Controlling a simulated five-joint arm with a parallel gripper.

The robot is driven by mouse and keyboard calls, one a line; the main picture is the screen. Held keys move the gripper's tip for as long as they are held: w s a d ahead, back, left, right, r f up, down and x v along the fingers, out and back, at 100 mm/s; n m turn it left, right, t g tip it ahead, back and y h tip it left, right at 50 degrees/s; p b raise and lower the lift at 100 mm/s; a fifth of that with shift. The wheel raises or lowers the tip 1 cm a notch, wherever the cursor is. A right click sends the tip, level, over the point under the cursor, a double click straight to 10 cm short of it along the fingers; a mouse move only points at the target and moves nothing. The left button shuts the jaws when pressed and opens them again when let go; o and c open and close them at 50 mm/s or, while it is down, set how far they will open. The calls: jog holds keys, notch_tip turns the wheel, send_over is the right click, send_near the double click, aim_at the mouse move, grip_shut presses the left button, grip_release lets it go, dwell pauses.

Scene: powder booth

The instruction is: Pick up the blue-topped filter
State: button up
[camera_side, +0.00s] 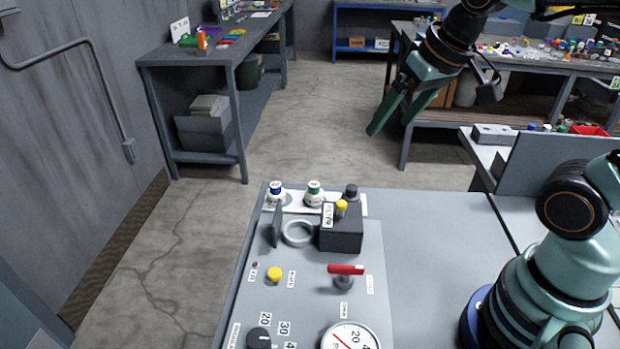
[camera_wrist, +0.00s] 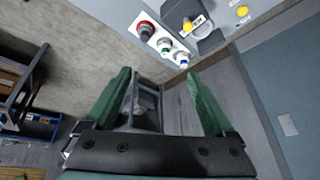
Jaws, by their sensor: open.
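The blue-topped filter (camera_side: 275,195) is a small white, rounded piece with a blue top. It stands upright at the left end of a white strip at the far edge of the panel. In the wrist view, the blue-topped filter (camera_wrist: 183,60) shows at the end of the row nearest the fingers. My gripper (camera_side: 390,125) is open and empty, raised well above and to the right of the filter, apart from it. Its green fingers (camera_wrist: 158,75) point forward in the wrist view.
A green-topped filter (camera_side: 314,194) stands beside the blue one. A third, dark piece (camera_side: 350,193) stands at the strip's right end; its top looks red in the wrist view (camera_wrist: 146,31). A grey ring (camera_side: 298,234), dark box (camera_side: 341,238) and red lever (camera_side: 346,269) sit nearer.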

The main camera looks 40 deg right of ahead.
jog(key=w+a+r+m+g, duration=0.1)
jog(key=w+r+m, duration=0.1)
jog(key=w+m, duration=0.3)
jog(key=m+g, duration=0.4)
jog(key=m, duration=0.7)
send_over(275, 184)
notch_tip(275, 184, down, 14)
jog(key=f, duration=0.1)
jog(key=shift+m, duration=0.3)
notch_tip(275, 184, down, 6)
jog(key=shift+d+f, duration=0.1)
jog(key=shift+s+f, duration=0.1)
jog(key=shift+f, duration=2.55)
grip_shut()
